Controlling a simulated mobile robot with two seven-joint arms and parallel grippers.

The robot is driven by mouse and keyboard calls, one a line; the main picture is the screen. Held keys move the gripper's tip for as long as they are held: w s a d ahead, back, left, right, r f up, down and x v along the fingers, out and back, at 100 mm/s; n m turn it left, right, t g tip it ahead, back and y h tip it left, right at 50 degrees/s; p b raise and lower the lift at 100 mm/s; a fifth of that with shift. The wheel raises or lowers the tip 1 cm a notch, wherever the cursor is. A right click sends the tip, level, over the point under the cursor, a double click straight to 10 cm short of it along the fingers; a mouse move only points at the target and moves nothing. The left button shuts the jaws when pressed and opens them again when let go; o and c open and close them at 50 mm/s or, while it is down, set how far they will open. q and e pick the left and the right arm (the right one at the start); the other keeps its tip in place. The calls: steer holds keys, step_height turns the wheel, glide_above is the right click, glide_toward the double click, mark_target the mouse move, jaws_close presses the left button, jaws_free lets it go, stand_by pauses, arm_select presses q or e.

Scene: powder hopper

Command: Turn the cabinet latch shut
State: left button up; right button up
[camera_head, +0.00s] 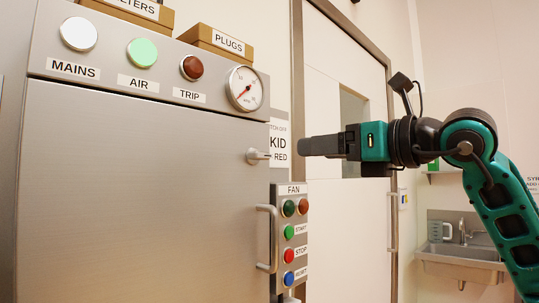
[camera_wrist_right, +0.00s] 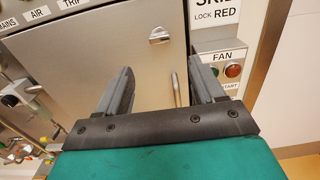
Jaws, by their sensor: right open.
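The cabinet latch (camera_head: 257,156) is a small pale metal piece near the right edge of the grey cabinet door (camera_head: 140,190), above the door handle (camera_head: 268,240). In the wrist view the latch (camera_wrist_right: 159,35) lies roughly level, beyond my fingertips and between their lines. My right gripper (camera_head: 302,146) is to the right of the latch in the head view, pointing left, with a gap between. In the wrist view the right gripper (camera_wrist_right: 160,66) is open and empty, not touching the latch. My left gripper is not in view.
The fan button panel (camera_head: 289,240) is right of the handle, close to the latch. A gauge (camera_head: 243,88) and lamps sit on the strip above the door. A door (camera_head: 325,100) and a sink (camera_head: 460,264) are at the right. The space before the latch looks clear.

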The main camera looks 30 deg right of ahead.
mark_target(264, 153)
steer(key=shift+p+x, duration=1.7)
steer(key=shift+x, duration=4.65)
steer(key=shift+a, duration=0.1)
steer(key=shift+c, duration=0.4)
steer(key=c, duration=1)
